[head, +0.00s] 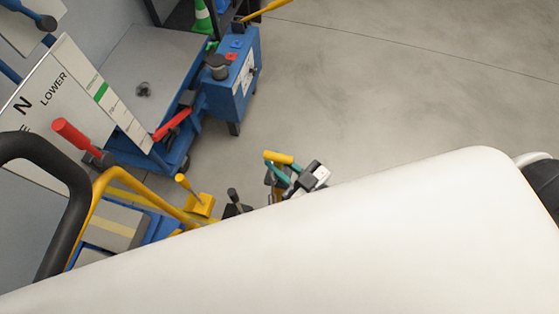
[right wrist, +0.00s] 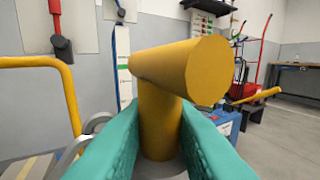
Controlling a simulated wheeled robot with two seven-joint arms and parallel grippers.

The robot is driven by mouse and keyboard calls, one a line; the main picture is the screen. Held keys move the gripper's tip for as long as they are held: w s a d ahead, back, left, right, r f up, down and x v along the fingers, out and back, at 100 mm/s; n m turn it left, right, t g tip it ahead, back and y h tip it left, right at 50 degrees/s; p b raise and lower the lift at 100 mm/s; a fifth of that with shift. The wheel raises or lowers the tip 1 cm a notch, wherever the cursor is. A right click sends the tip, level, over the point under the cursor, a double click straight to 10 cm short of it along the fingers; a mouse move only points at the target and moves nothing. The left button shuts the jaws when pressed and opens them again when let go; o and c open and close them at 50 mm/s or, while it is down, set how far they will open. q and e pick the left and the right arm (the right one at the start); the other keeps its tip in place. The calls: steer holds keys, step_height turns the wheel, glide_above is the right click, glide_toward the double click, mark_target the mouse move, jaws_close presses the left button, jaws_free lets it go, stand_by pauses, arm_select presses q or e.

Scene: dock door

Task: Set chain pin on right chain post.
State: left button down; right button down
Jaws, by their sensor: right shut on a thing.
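The chain pin (right wrist: 160,110) is a thick yellow T-shape with a crossbar on top. In the right wrist view it stands upright between the teal fingers of my right gripper (right wrist: 160,145), which is shut on its stem. In the head view the right gripper (head: 279,170) is near the middle, with the yellow crossbar (head: 279,157) at its tips. The pin's lower end is hidden, and I cannot tell whether it touches anything. I cannot clearly make out the right chain post. My left gripper is not in view.
A yellow rail (head: 105,190) and a yellow block with a small handle (head: 200,205) lie left of the gripper. A blue control box (head: 232,85) stands beyond, beside a red lever (head: 173,124). Open floor (head: 400,80) lies to the right. A large white surface hides the lower area.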

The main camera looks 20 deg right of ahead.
mark_target(282, 170)
steer(key=shift+f+b, duration=0.4)
steer(key=shift+f, duration=0.15)
steer(key=c, duration=1.5)
jaws_free()
steer(key=shift+c, duration=0.2)
steer(key=shift+p+v, duration=0.85)
steer(key=shift+v, duration=2.05)
steer(key=shift+p+v, duration=0.6)
steer(key=shift+v, duration=2.05)
steer(key=shift+f, duration=0.1)
